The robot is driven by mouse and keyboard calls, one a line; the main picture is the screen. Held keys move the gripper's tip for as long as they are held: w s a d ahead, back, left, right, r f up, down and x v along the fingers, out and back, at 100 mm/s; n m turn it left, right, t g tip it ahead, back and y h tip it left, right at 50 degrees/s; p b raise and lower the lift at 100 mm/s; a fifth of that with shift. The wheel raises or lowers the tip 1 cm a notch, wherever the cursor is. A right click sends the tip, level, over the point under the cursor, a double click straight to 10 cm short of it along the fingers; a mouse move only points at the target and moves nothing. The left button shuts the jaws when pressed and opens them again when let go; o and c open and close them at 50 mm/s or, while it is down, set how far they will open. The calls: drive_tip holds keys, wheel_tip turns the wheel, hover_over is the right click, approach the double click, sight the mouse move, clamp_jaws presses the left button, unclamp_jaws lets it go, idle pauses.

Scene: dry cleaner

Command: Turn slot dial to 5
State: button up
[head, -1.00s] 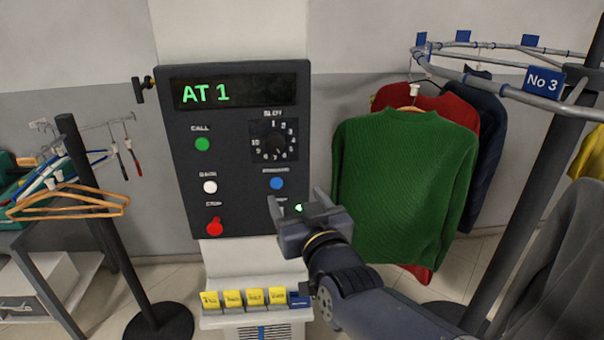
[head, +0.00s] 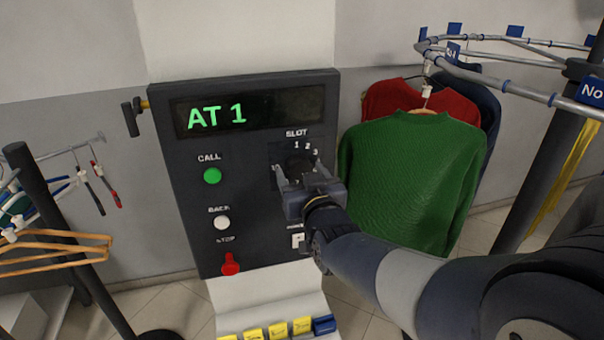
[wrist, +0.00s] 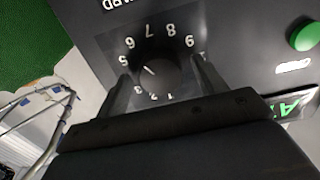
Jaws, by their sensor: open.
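The slot dial (wrist: 157,76) is a dark round knob with white numbers around it on the dark control panel (head: 255,240). In the wrist view its short white mark points up-left, roughly toward 5 or 6; I cannot tell exactly which. My gripper (head: 301,170) is open in front of the dial. In the wrist view the gripper fingers (wrist: 163,77) stand on either side of the knob, with a gap visible. In the head view my gripper hides most of the dial; only 1, 2 and 3 show clearly. The display (head: 250,112) reads "AT 1".
The panel also has a green call button (head: 212,176), a white back button (head: 222,223) and a red stop button (head: 230,264). A green sweater (head: 415,180) hangs close on the right, under a curved rail (head: 500,85). Wooden hangers (head: 60,245) are at left.

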drive_tip(key=shift+c, duration=0.5)
drive_tip(key=c, duration=0.9)
drive_tip(key=shift+b, duration=0.35)
drive_tip(key=n+b, duration=0.2)
drive_tip(key=shift+f+n+b, duration=0.15)
drive_tip(key=shift+n+b, duration=0.2)
drive_tip(key=shift+n, duration=0.05)
drive_tip(key=shift+n+b, duration=0.95)
drive_tip(key=shift+n, duration=0.55)
drive_tip(key=o, duration=1)
